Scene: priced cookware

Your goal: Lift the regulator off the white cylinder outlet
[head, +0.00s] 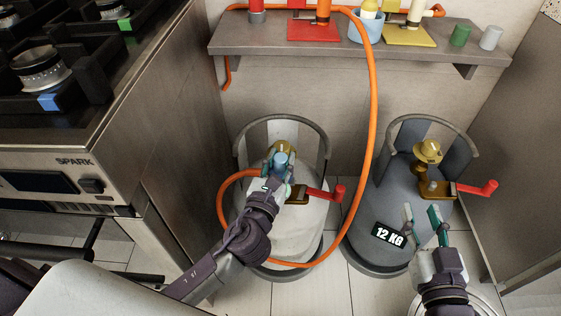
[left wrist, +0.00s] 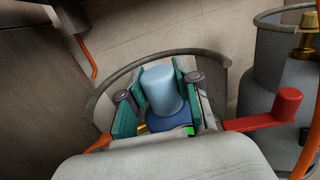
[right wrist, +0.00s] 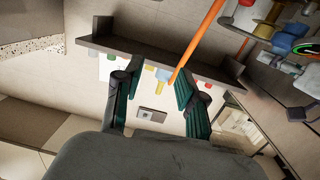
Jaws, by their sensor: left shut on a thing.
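The white cylinder (head: 306,227) stands on the floor in the middle, with a collar around its top. The blue regulator (head: 281,160) is at its outlet, above a brass part. My left gripper (head: 279,165) is shut on the regulator; in the left wrist view the regulator (left wrist: 162,92) shows between the two teal fingers. I cannot tell whether the regulator is seated or lifted off. A red lever (head: 322,193) sticks out to the right of the outlet. My right gripper (head: 424,212) is open and empty, in front of the grey cylinder; its fingers are apart in the right wrist view (right wrist: 155,90).
The grey cylinder (head: 385,205), marked 12 KG, stands to the right with its own red lever (head: 477,188). An orange hose (head: 372,110) loops from the shelf (head: 270,46) around the white cylinder. A stove (head: 130,120) stands at left.

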